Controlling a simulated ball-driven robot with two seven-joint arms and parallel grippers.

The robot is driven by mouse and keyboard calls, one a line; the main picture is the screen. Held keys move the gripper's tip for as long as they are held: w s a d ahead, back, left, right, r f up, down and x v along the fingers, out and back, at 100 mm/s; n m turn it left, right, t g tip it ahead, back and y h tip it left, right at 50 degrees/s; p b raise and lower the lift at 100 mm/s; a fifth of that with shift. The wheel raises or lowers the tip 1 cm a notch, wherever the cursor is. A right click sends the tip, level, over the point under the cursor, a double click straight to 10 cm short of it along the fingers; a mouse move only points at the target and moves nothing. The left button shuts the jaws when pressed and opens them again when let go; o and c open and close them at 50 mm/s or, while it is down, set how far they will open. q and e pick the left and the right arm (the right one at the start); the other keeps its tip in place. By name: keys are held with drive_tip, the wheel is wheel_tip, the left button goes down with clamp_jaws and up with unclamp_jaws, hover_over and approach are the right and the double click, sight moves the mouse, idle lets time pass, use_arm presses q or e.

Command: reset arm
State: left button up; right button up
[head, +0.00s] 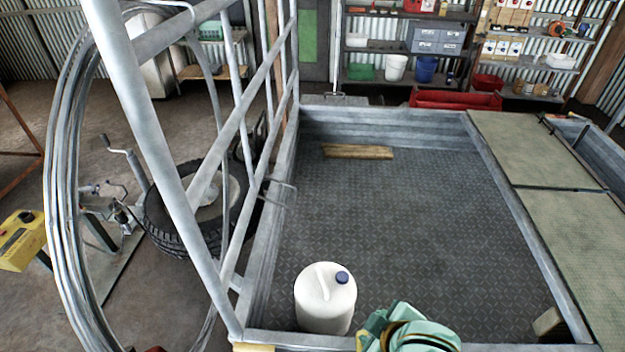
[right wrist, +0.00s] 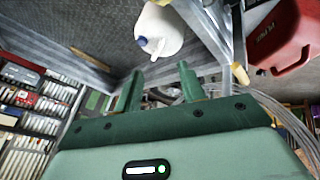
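My right gripper shows in the right wrist view (right wrist: 160,85) with its two green fingers apart and nothing held between them. In the head view, a teal and tan part of my own arm shows at the bottom edge, just right of a white jug (head: 325,300) with a blue cap. The jug stands upright in the near left corner of the trailer bed (head: 400,230). It also shows in the right wrist view (right wrist: 160,30), beyond the fingers and apart from them. My left gripper is in neither view.
A tall metal frame (head: 140,110) rises along the trailer's left side, with a coil of wire (head: 62,200) and a tyre (head: 165,228) beyond. A wooden block (head: 358,152) lies at the bed's far end. A red can (right wrist: 285,35) shows in the wrist view. The bed's middle is clear.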

drive_tip(key=s+d+r+m+h, duration=0.2)
drive_tip(key=s+d+h, duration=0.1)
drive_tip(key=d, duration=0.6)
drive_tip(key=s+d+r+m+h, duration=0.1)
drive_tip(key=s+d+h, duration=0.2)
drive_tip(key=d, duration=0.5)
drive_tip(key=s+a+f+m+g+y+b, duration=0.1)
drive_tip(key=s+a+f, duration=0.1)
drive_tip(key=f, duration=1.2)
drive_tip(key=s+a+f+g+y, duration=0.2)
drive_tip(key=s+f, duration=0.1)
drive_tip(key=f, duration=1)
drive_tip(key=s+f+m+g+y, duration=0.1)
drive_tip(key=s+f+m+g, duration=0.1)
drive_tip(key=s+f, duration=1.4)
drive_tip(key=s+m+b, duration=0.1)
drive_tip(key=s, duration=0.1)
drive_tip(key=shift+s+d+f, duration=0.15)
drive_tip(key=shift+s+d, duration=0.05)
drive_tip(key=shift+s, duration=0.2)
drive_tip(key=shift+o, duration=0.7)
drive_tip(key=shift+s, duration=0.25)
drive_tip(key=shift+g, duration=0.3)
drive_tip(key=shift+c, duration=1.1)
drive_tip(key=shift+s, duration=0.15)
